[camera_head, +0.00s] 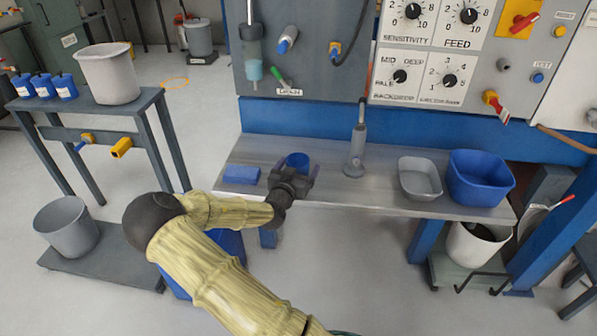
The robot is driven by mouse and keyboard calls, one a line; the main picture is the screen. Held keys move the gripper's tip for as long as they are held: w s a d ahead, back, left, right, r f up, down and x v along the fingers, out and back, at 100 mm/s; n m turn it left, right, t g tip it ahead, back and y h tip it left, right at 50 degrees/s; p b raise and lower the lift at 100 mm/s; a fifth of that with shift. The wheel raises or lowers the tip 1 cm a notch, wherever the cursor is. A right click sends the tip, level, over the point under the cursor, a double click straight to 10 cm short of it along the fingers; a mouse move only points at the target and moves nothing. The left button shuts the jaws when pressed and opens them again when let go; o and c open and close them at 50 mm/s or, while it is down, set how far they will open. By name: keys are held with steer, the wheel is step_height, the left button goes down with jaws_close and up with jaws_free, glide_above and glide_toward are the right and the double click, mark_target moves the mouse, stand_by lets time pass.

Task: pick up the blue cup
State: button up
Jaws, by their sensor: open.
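A small blue cup (297,161) stands on the grey metal bench (340,188), near its left part. My gripper (296,178) is at the front edge of the bench, right at the near side of the cup. It is open, with its dark fingers pointing toward the cup and hiding its lower part. I cannot tell whether the fingers are around the cup or just short of it.
A flat blue block (242,174) lies left of the cup. A metal stand (356,150) rises to its right. A grey tray (420,178) and a blue tub (479,178) sit at the bench's right end. A control panel (432,50) stands behind.

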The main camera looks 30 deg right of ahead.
steer(key=c, duration=1.1)
steer(key=shift+o, duration=0.2)
steer(key=shift+r, duration=0.1)
step_height(320, 180, up, 10)
steer(key=p, duration=0.1)
